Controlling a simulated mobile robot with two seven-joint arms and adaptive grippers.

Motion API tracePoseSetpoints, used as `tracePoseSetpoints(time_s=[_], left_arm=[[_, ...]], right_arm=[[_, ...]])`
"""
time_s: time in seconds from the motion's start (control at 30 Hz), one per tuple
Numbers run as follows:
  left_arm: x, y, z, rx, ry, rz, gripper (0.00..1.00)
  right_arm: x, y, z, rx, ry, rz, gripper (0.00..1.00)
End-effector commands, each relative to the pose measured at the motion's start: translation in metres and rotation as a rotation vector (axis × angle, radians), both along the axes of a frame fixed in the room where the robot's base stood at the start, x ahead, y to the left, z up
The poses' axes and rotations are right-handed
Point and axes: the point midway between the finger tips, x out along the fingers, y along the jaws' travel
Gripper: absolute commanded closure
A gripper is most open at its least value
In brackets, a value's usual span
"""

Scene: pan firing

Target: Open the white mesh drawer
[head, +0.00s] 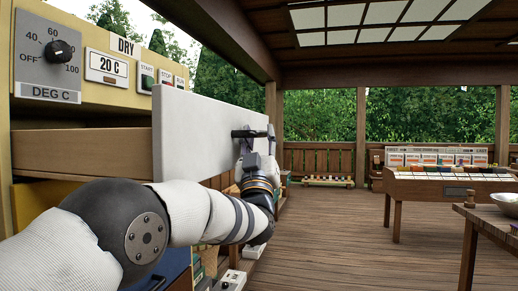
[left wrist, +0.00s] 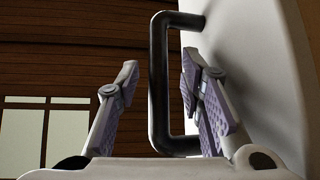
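The drawer's white front panel (head: 195,130) stands well out from the yellow cabinet, with its wooden side (head: 85,152) showing behind it. I cannot see any mesh; the inside of the drawer is hidden. A dark bar handle (head: 243,133) is on the white front. My left gripper (head: 262,143) is at the handle. In the left wrist view, the handle (left wrist: 158,85) passes between the two fingers of my left gripper (left wrist: 158,95). The fingers are spread, with visible gaps to the bar. My right gripper is not in view.
The yellow cabinet (head: 95,40) carries a dial, a 20 C display and buttons. A table with a colourful display (head: 445,183) stands at the right, and a wooden table with a bowl (head: 508,203) is nearer. The plank floor (head: 345,235) between is clear.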

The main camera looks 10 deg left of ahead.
Motion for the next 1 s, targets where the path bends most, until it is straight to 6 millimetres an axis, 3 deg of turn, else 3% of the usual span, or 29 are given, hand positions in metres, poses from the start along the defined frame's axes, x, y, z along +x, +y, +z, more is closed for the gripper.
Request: tracePoseSetpoints(time_s=[0.4,0.6,0.87,0.93,0.97,1.0], left_arm=[[-0.068,-0.013,-0.068,0.001,0.005,-0.002,0.65],[-0.08,-0.015,-0.078,-0.001,0.002,-0.001,0.65],[-0.08,-0.015,-0.081,0.002,0.01,-0.002,0.65],[-0.076,-0.013,-0.1,0.012,0.069,-0.007,0.65],[-0.074,-0.012,-0.116,0.021,0.117,-0.012,0.65],[-0.071,-0.01,-0.144,0.036,0.202,-0.02,0.65]], right_arm=[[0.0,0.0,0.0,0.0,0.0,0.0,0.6],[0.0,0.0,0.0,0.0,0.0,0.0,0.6],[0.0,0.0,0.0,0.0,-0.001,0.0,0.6],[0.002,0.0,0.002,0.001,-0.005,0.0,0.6],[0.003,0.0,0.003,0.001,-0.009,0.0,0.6],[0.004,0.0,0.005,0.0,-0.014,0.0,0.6]])
